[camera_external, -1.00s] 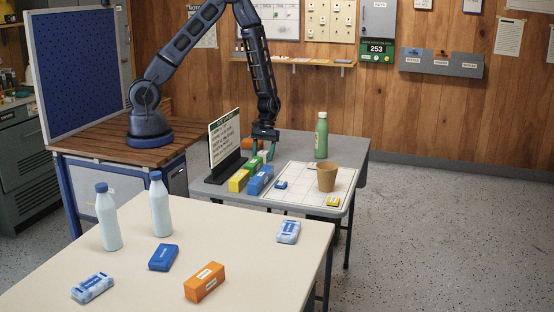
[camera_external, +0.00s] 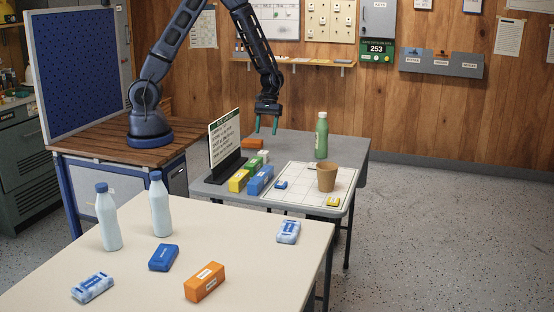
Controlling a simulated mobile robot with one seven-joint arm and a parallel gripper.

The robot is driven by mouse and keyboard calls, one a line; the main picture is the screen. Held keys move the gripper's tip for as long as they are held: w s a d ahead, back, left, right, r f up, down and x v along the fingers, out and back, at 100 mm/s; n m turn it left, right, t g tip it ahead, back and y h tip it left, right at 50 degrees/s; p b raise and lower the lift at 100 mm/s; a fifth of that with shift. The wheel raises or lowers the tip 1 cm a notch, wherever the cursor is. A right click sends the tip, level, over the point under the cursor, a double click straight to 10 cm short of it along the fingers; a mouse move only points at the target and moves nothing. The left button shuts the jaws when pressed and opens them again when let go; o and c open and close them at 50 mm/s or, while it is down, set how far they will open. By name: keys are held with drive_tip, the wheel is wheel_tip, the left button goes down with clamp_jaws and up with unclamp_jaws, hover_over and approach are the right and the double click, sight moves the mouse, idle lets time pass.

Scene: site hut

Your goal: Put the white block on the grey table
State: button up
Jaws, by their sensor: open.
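The grey table (camera_external: 300,146) stands at the back.
A sign (camera_external: 224,138) stands left of the blocks. A green bottle (camera_external: 321,136) stands behind. The cream table (camera_external: 220,235) in front holds two bottles and several packs.

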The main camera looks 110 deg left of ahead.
drive_tip(key=s+d+r+m+y, duration=0.1)
drive_tip(key=s+d+r+m, duration=0.2)
drive_tip(key=r, duration=0.4)
drive_tip(key=d+r+m+t, duration=0.1)
drive_tip(key=d+r+m, duration=0.2)
drive_tip(key=d+r, duration=0.35)
drive_tip(key=s+d+r+m+y, duration=0.1)
drive_tip(key=s+d+r+m, duration=0.15)
drive_tip(key=r, duration=0.65)
drive_tip(key=s+d+r+m+t+y, duration=0.1)
drive_tip(key=s+d+r+m, duration=0.3)
drive_tip(key=s+r, duration=0.2)
drive_tip(key=s+d+r+m+t+y, duration=0.1)
drive_tip(key=s+d+r+m, duration=0.3)
drive_tip(key=s, duration=0.5)
drive_tip(key=shift+s+d+r+m+t, duration=0.2)
drive_tip(key=shift+s+r+m+t, duration=0.1)
drive_tip(key=shift+r+m+t, duration=0.55)
